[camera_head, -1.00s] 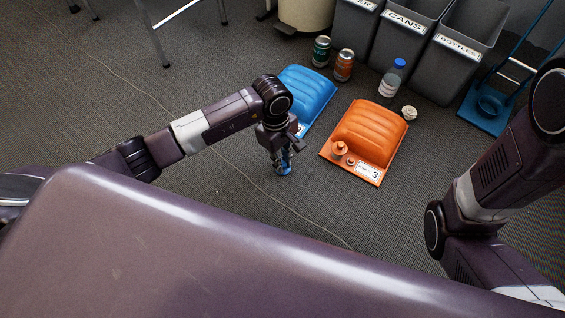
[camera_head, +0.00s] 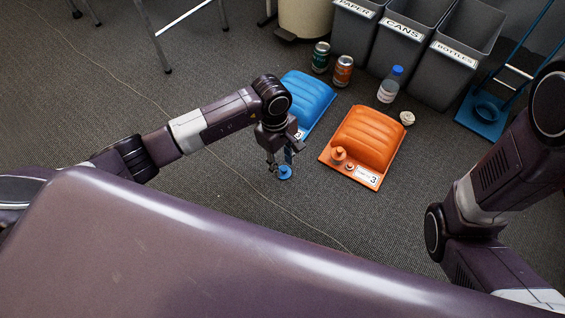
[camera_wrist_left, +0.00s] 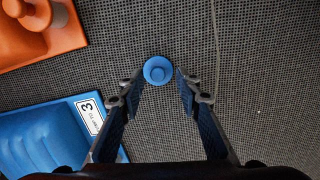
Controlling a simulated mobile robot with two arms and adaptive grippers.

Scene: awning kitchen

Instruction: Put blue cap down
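The blue cap (camera_head: 285,172), a small round disc with a raised centre, appears to lie on the dark carpet in front of the blue ribbed object. In the left wrist view the cap (camera_wrist_left: 158,70) sits between my left fingertips, with a narrow gap on each side. My left gripper (camera_head: 280,163) points down just over the cap; its fingers (camera_wrist_left: 159,84) are spread and hold nothing. My right arm is at the right of the head view, but its gripper is out of view.
The blue ribbed object (camera_head: 306,98) and an orange one (camera_head: 368,137) lie beyond the cap. Two cans, a bottle (camera_head: 389,86) and a pale crumpled item (camera_head: 407,118) stand near grey bins (camera_head: 400,38). A thin cable crosses the carpet. Carpet left of the cap is clear.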

